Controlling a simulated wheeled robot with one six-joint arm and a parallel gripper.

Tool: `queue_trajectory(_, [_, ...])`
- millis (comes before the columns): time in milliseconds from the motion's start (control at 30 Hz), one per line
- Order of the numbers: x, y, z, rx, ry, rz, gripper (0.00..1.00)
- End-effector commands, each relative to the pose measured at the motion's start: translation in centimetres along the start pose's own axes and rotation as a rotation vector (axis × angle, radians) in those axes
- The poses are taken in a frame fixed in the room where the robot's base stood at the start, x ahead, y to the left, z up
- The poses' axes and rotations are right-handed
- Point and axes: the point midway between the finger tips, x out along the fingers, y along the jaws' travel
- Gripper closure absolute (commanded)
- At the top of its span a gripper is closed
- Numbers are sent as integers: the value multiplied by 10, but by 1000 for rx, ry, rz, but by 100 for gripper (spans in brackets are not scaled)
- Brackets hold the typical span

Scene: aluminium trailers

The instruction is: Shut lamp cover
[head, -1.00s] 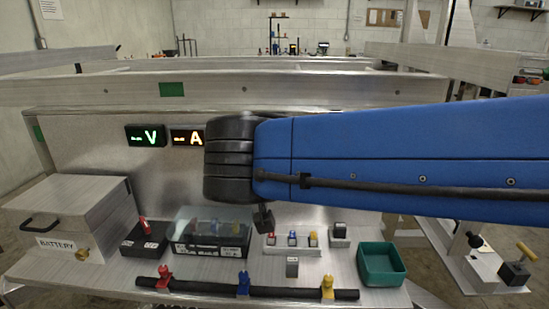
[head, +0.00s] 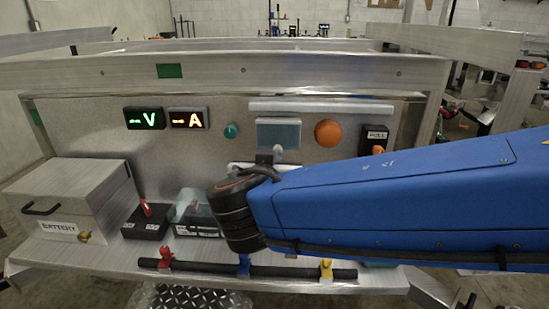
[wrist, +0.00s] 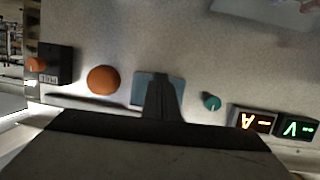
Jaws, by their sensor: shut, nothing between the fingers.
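The lamp cover appears to be the blue-grey plate (head: 278,131) on the upright panel, between an upper and a lower white rail. A small pale knob shows at its lower edge. The round orange lamp (head: 328,133) is uncovered, just right of the plate. My gripper (head: 264,160) is shut and empty at the plate's lower edge, beside the knob. In the wrist view, which is upside down, my gripper (wrist: 161,90) overlaps the plate (wrist: 143,88), and the orange lamp (wrist: 102,80) is left of it. I cannot tell whether the gripper touches the plate or knob.
The upper rail (head: 322,106) runs above the plate and lamp. A battery box (head: 75,195) and switches stand on the shelf below.

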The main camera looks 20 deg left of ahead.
Motion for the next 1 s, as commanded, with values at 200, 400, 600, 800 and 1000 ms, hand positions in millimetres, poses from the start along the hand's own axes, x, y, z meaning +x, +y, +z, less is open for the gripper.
queue_trajectory(200, [4, 0, 3, 0, -1, 1, 100])
queue_trajectory(400, [6, 0, 4, 0, -1, 1, 100])
queue_trajectory(600, [6, 0, 4, 0, -1, 1, 100])
queue_trajectory(800, [4, 0, 4, 0, -1, 1, 100])
queue_trajectory(1000, [-14, -1, 3, 0, 0, -2, 100])
